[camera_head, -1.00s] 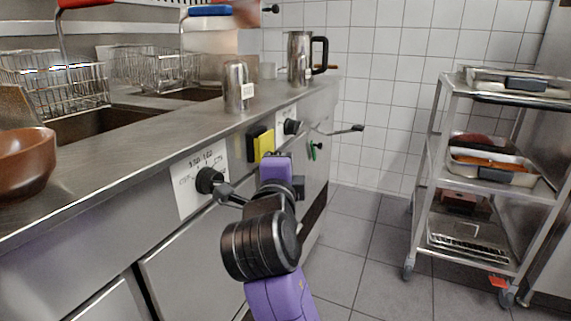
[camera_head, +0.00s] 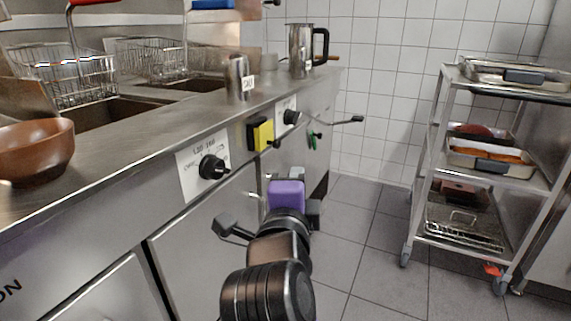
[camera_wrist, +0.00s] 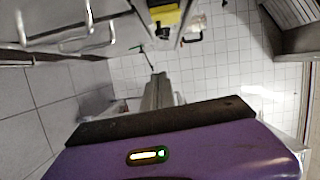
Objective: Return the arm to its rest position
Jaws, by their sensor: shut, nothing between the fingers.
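My arm reaches forward in the head view, with black joints and a purple part (camera_head: 287,195) at its far end. It is in front of the steel fryer counter's front panel, below the counter top. My gripper's fingers are mostly hidden behind the purple part in the head view. In the wrist view my gripper (camera_wrist: 158,85) shows as a narrow grey shape beyond the purple housing with a small lit strip. It is shut and empty.
The counter (camera_head: 130,128) on the left carries a brown bowl (camera_head: 36,150), a steel canister (camera_head: 237,76) and a steel jug (camera_head: 300,50). A control knob (camera_head: 211,167), a yellow box (camera_head: 263,133) and a lever handle (camera_head: 352,119) stick out. A wheeled rack (camera_head: 428,165) stands right, with free tiled floor between.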

